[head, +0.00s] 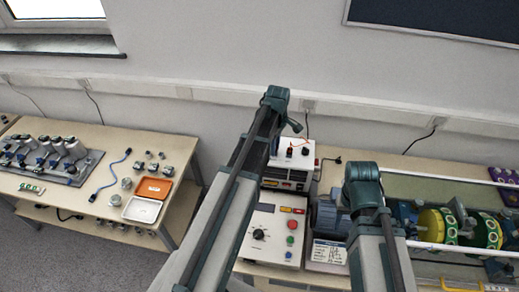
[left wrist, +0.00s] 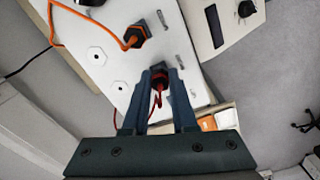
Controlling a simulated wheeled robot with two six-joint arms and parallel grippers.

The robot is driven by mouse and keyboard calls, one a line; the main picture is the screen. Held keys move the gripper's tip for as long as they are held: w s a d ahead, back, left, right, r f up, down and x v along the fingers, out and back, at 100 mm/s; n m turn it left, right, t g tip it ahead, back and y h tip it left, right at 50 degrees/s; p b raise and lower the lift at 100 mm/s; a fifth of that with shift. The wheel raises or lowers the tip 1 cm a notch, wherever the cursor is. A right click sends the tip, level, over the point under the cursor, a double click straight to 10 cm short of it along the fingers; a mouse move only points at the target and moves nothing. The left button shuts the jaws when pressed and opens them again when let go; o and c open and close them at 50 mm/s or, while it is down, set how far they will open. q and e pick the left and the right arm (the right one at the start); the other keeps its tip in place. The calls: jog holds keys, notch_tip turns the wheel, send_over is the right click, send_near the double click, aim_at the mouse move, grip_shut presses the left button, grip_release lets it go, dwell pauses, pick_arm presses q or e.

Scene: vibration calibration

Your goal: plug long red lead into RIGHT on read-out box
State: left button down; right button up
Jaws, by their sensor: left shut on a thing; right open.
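The read-out box (head: 292,158) is white and stands on the bench beyond my left arm. My left gripper (left wrist: 159,78) is shut on the red lead's plug (left wrist: 160,82), close over the panel. Its red cable (left wrist: 155,103) hangs down between the fingers. I cannot tell whether the plug tip is in a socket; the fingers hide it. My right arm shows in the head view, but its gripper is hidden.
A control unit with a knob and coloured buttons (head: 272,236) stands in front of the read-out box. A motor (head: 328,216) and a rig with yellow-green discs (head: 436,226) stand to the right. A left table (head: 85,200) holds an orange tray (head: 153,190) and a white tray (head: 142,210).

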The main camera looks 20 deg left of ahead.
pick_arm(q)
jog(key=shift+m, duration=2)
jog(key=shift+m, duration=0.8)
jog(key=c, duration=0.7)
grip_release()
jog(key=shift+o, duration=0.2)
jog(key=shift+r, duration=0.1)
jog(key=shift+r+p, duration=2.4)
jog(key=shift+p, duration=0.1)
